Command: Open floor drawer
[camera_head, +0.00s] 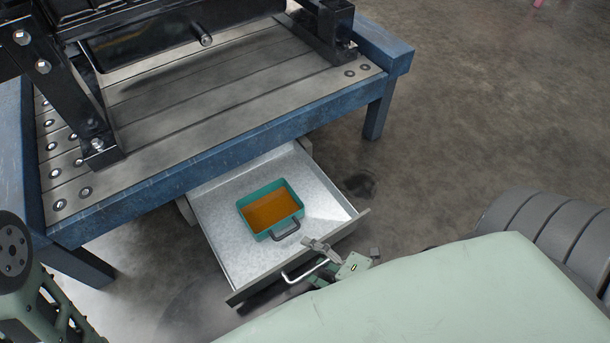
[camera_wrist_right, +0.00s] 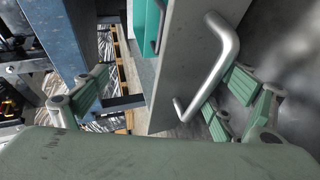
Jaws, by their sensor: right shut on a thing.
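The floor drawer (camera_head: 235,245) is a grey metal drawer, pulled well out from under the blue workbench. Its bent metal handle (camera_head: 303,273) is on the front panel. My right gripper (camera_head: 332,257) is at the right part of this front panel, by the handle. In the right wrist view, the handle (camera_wrist_right: 221,62) and front panel (camera_wrist_right: 177,70) lie between the spread fingers of my right gripper (camera_wrist_right: 160,98). One finger is close to the handle; exact contact is hard to see. My left gripper is out of view; only part of my left arm shows.
A teal box (camera_head: 262,230) with orange contents and a dark handle sits in the drawer. The blue workbench (camera_head: 230,148) above carries black metal supports (camera_head: 75,90). The concrete floor (camera_head: 470,130) to the right is clear.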

